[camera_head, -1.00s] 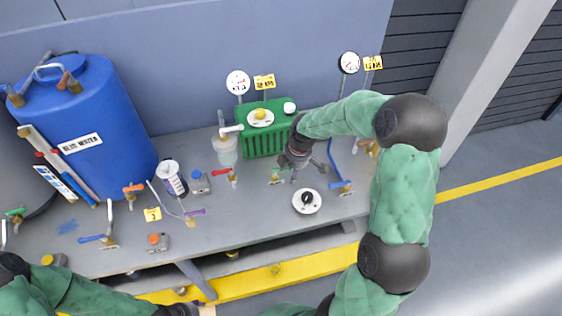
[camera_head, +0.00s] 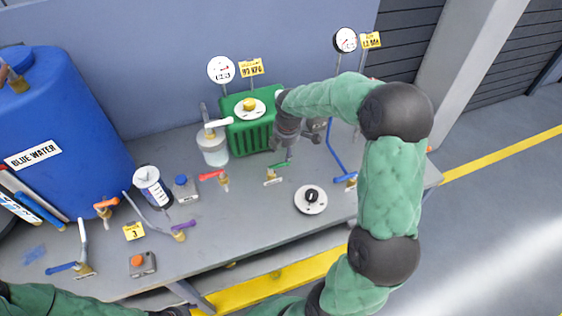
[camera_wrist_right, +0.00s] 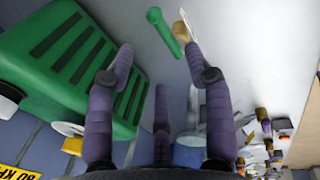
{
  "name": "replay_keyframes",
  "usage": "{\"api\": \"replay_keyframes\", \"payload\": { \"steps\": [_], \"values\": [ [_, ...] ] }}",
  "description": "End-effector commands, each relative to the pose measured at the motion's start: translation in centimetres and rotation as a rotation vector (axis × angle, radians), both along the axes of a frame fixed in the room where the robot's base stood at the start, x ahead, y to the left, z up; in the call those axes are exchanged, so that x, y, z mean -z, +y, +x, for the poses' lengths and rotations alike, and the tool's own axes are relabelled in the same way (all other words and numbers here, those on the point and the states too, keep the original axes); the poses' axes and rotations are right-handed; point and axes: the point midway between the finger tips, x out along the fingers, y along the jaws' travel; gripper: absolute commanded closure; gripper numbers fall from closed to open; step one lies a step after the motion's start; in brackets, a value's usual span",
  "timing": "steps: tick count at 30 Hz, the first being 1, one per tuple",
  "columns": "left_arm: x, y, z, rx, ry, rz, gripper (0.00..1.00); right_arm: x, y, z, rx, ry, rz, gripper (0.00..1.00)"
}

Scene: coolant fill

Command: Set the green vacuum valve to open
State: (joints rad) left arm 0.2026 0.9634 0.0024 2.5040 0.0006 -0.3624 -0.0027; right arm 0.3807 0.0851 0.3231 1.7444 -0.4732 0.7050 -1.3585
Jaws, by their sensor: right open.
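The green vacuum valve (camera_head: 273,173) stands on the bench in front of the green ribbed unit. Its green lever points right and slightly away from me in the head view. In the right wrist view the green lever (camera_wrist_right: 165,31) lies just beyond the fingertips, beside its brass stem. My right gripper (camera_head: 289,143) is just behind and above the valve. It is open and empty, its purple fingers (camera_wrist_right: 160,58) spread apart, and I see no contact with the lever. Of my left arm, only the sleeve and a dark edge at its end show at the bottom; its fingers are hidden.
The green ribbed unit (camera_head: 250,134) is close beside my right gripper. A red-handled valve (camera_head: 222,180), a clear jar (camera_head: 213,149) and a round black-knobbed dial (camera_head: 311,199) are nearby. A blue-handled valve (camera_head: 350,181) is right. A blue barrel (camera_head: 60,140) stands left.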

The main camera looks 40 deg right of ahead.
Motion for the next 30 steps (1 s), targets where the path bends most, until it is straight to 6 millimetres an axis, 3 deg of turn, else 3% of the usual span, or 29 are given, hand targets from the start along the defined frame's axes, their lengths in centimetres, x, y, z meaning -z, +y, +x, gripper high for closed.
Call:
{"api": "replay_keyframes", "payload": {
  "steps": [1, 6, 12, 26, 30],
  "values": [
    [0.5, 0.0, 0.0, 0.0, 0.0, 0.0, 0.48, 1.4, 0.0, 0.1, 0.0, 0.005, 0.002, 0.48],
    [1.3, 0.0, 0.0, 0.0, 0.0, 0.0, 0.48, 4.3, -0.2, 0.7, 0.0, 0.004, 0.002, 0.48],
    [1.9, 0.0, 0.0, 0.0, 0.0, 0.0, 0.48, 6.9, -0.3, 1.2, 0.001, 0.003, 0.002, 0.48],
    [2.1, 0.0, 0.0, 0.0, -0.001, 0.0, 0.48, 7.9, -0.4, 1.5, 0.001, 0.001, 0.001, 0.48],
    [2.1, 0.0, 0.0, 0.0, -0.001, 0.0, 0.48, 7.9, -0.4, 1.5, 0.001, 0.001, 0.001, 0.81]
  ]
}}
